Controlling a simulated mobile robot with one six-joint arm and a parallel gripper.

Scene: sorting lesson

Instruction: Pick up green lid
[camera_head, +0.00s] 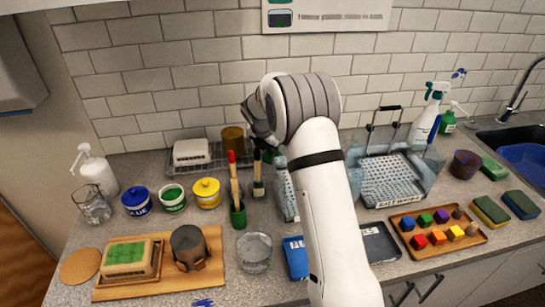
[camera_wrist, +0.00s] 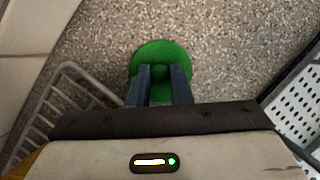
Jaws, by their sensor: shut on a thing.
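The green lid (camera_wrist: 160,49) is a round disc with a small knob, seen from above in the wrist view. My gripper (camera_wrist: 160,72) is shut on its knob, one dark finger on each side. I cannot tell whether the lid rests on the counter or hangs just above it. In the head view my arm hides most of the gripper and lid, near the back wall.
A wire rack (camera_wrist: 62,100) is left of my gripper and a perforated tray (camera_wrist: 300,110) right. A wooden tray of coloured blocks (camera_head: 428,250) lies at the right.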

